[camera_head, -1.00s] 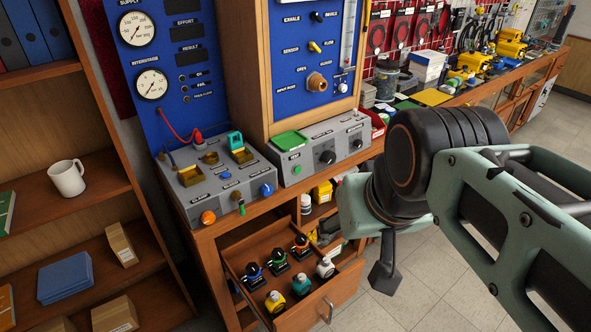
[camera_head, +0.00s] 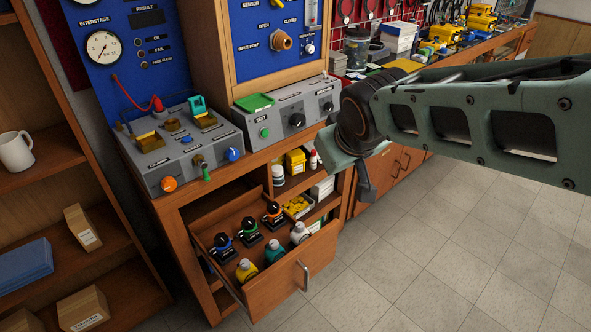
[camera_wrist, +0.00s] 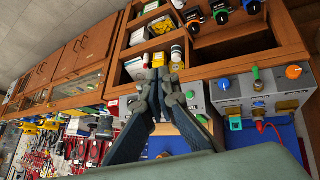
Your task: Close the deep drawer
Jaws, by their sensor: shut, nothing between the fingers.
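The deep drawer (camera_head: 284,287) stands pulled open from the wooden bench in the head view. Its metal handle (camera_head: 304,276) is on the front panel. Inside are several dark regulators with coloured rings and small bottles, including a yellow one (camera_head: 246,270). My gripper (camera_head: 365,188) is shut and empty, up and to the right of the drawer in the head view and apart from it. Its closed fingers (camera_wrist: 158,82) show in the wrist view, with part of the drawer's contents at the top. The handle does not show there.
A grey control box (camera_head: 183,148) sits on the bench above the drawer. Open shelves with small boxes and bottles (camera_head: 278,175) are beside it. A wooden bookcase (camera_head: 98,255) stands at the left. The tiled floor (camera_head: 400,270) right of the drawer is clear.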

